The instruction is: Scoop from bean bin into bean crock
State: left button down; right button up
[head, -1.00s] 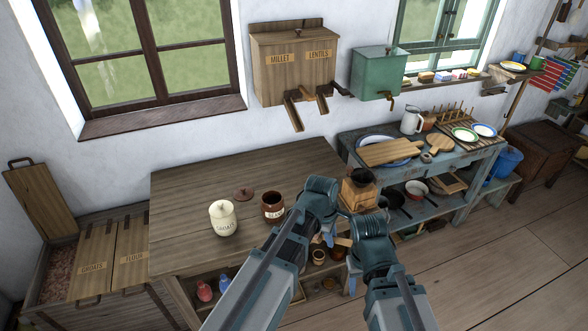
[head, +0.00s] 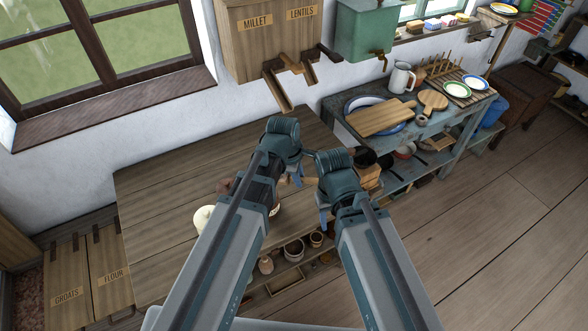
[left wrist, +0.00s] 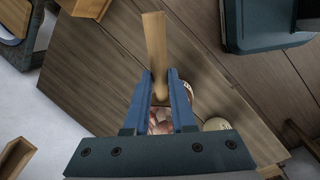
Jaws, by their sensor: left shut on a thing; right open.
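My left gripper (head: 297,177) is shut on a wooden scoop, whose pale handle (left wrist: 155,45) sticks out past the fingers in the left wrist view. Pinkish-brown beans (left wrist: 160,121) show between the fingers, apparently in the scoop's bowl. The brown bean crock (head: 277,208) stands on the wooden table, mostly hidden behind my left arm. I cannot tell its exact gap from the scoop. My right gripper (head: 324,205) is open and empty, in front of the table's right end. The open bean bin (head: 27,290) shows only partly at the left edge, with reddish contents.
A cream groats crock (head: 203,217) and a brown lid (head: 225,187) are beside the bean crock, partly hidden. The table's left and back (head: 180,180) are clear. A millet and lentils dispenser (head: 268,40) hangs above. A blue side table (head: 400,140) holds boards and a jug.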

pick_arm(q)
jog(key=shift+s+f, duration=0.1)
jog(key=shift+f, duration=0.05)
jog(key=shift+h, duration=0.4)
notch_tip(320, 180, down, 6)
jog(key=b, duration=0.6)
jog(key=shift+a, duration=0.15)
pick_arm(e)
notch_tip(320, 180, down, 6)
jog(key=shift+f, duration=0.2)
jog(key=shift+d, duration=0.1)
